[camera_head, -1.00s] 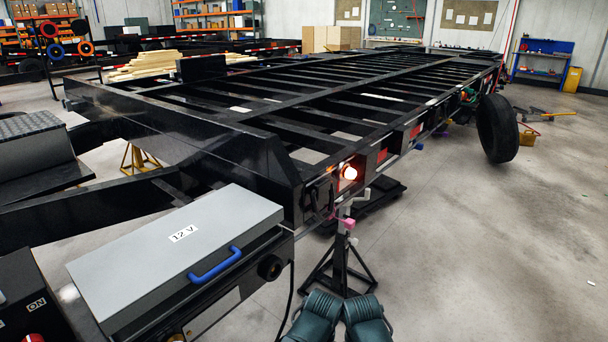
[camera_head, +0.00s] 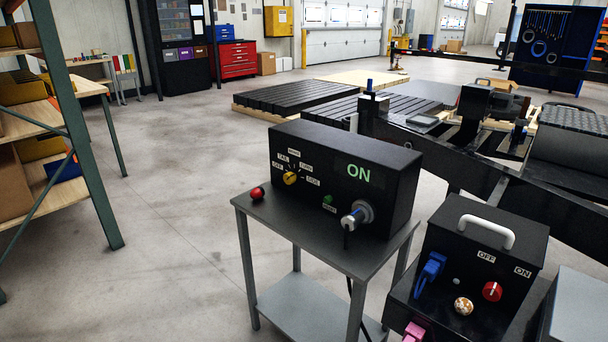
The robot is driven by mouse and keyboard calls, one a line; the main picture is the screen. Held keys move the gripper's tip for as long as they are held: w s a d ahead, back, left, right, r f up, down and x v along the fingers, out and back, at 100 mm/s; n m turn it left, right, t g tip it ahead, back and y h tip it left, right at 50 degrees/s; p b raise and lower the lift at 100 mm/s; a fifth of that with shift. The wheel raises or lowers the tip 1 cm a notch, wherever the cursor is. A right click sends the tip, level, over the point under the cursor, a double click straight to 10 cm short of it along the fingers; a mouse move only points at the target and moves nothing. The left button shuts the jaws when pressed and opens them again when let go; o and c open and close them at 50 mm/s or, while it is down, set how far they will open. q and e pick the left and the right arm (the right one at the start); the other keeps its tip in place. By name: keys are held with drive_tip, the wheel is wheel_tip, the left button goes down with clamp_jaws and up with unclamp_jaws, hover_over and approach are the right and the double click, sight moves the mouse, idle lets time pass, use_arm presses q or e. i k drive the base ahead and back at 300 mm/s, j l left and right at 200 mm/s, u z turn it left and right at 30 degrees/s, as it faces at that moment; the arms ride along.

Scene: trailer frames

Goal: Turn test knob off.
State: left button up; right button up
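The test box (camera_head: 346,172) is a black box on a small grey table (camera_head: 350,258), in the middle of the head view. A yellow knob (camera_head: 290,178) sits on its front face at the left, ringed by small labels, among them OFF, TAIL, TURN and SIDE. I cannot tell for sure which label the knob points to. A display (camera_head: 359,173) on the box shows ON in green letters. Below it are a small green button (camera_head: 328,200) and a grey plug with a blue band (camera_head: 355,216). Neither of my grippers is in view.
A red ball-like knob (camera_head: 257,193) is at the table's left edge. A second black box (camera_head: 484,253) with a white handle, red knob (camera_head: 492,291) and OFF and ON labels stands at the right. Shelving (camera_head: 88,130) stands at the left. The floor between is clear.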

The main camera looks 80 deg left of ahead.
sight(290, 177)
drive_tip(key=l+u, duration=0.15)
drive_tip(key=u, duration=1.7)
drive_tip(key=i+j+u, duration=0.1)
drive_tip(key=u, duration=0.8)
